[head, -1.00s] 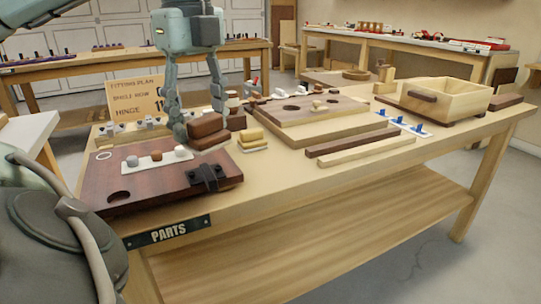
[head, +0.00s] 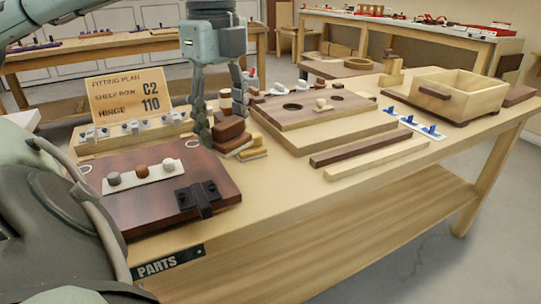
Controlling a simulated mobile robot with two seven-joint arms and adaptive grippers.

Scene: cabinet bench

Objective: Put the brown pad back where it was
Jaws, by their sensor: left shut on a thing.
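My left gripper (head: 222,127) reaches down from above and is shut on the brown pad (head: 229,127). The pad is a rounded dark-brown block between the fingers. Another brown piece (head: 236,143) shows directly below it; I cannot tell whether the two touch. The far finger hides part of what stands behind. My right gripper is not in view.
A white strip (head: 126,182) with three round knobs and a black hinge (head: 199,196) lie on the dark board. A sign (head: 127,97) stands behind.

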